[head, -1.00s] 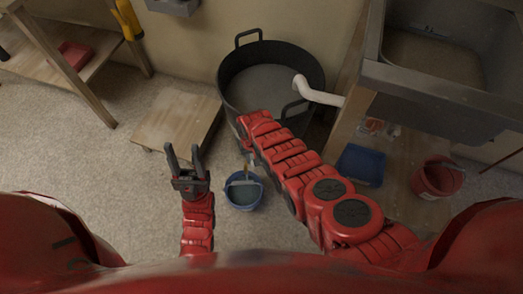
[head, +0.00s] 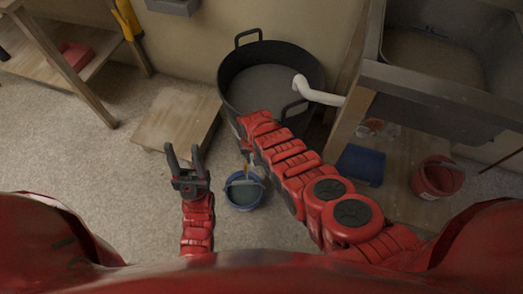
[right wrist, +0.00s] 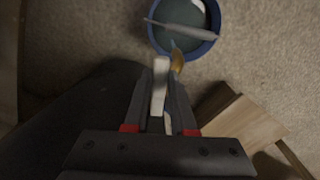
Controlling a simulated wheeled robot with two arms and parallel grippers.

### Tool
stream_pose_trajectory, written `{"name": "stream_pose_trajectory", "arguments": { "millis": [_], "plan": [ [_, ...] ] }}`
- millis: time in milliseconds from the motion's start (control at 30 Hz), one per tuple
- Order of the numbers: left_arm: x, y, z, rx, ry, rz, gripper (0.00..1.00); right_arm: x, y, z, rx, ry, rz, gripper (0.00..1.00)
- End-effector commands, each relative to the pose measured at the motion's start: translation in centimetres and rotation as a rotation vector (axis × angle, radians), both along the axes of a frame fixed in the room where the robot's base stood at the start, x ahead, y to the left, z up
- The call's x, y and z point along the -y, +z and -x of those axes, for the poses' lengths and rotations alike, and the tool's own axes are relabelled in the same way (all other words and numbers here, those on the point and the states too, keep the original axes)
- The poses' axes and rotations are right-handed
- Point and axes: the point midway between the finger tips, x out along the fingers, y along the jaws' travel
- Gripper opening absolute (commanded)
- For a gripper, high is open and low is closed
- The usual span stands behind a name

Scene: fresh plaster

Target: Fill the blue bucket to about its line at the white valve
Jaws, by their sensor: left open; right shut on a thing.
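The blue bucket (head: 244,193) stands on the floor in front of the black tub, with grey-blue liquid inside and its handle across the top. It also shows in the right wrist view (right wrist: 183,28); I cannot make out its fill line. My right gripper (right wrist: 160,88) is shut on the white valve's handle (right wrist: 160,75), the pale bar between its fingers. A brass-coloured spout (right wrist: 178,60) shows just beyond, towards the bucket; a thin pale streak there may be flow. In the head view my right arm hides most of the valve. My left gripper (head: 184,152) is open and empty, left of the bucket.
The black tub (head: 235,60) holds grey liquid, and a white pipe (head: 320,97) reaches over its rim. A low wooden dolly (head: 178,122) lies left. A blue tray (head: 361,165) and red bucket (head: 437,178) are at right, below a grey sink (head: 440,105).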

Motion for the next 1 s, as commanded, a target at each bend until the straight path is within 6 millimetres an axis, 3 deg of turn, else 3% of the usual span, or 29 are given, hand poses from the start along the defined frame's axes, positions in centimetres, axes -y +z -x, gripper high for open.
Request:
{"name": "stream_pose_trajectory", "arguments": {
  "millis": [167, 567, 867, 1000],
  "plan": [
    [0.0, -0.1, 0.0, 0.0, 0.0, 0.0, 0.5, 0.3, -0.1, 0.0, -0.004, 0.046, 0.002, 0.0],
    [0.0, -1.2, 0.0, 0.0, 0.0, 0.0, 0.5, 3.1, -0.1, -1.8, -0.002, 0.652, 0.0, 0.0],
    [0.0, -1.2, 0.0, 0.0, 0.0, 0.0, 0.5, 3.2, 0.0, -1.9, 0.0, 0.7, 0.001, 0.0],
    [0.0, -2.5, 0.0, 0.0, 0.0, 0.0, 0.5, 3.6, -0.4, -2.5, 0.002, 0.798, 0.001, 0.0]
  ]
}}
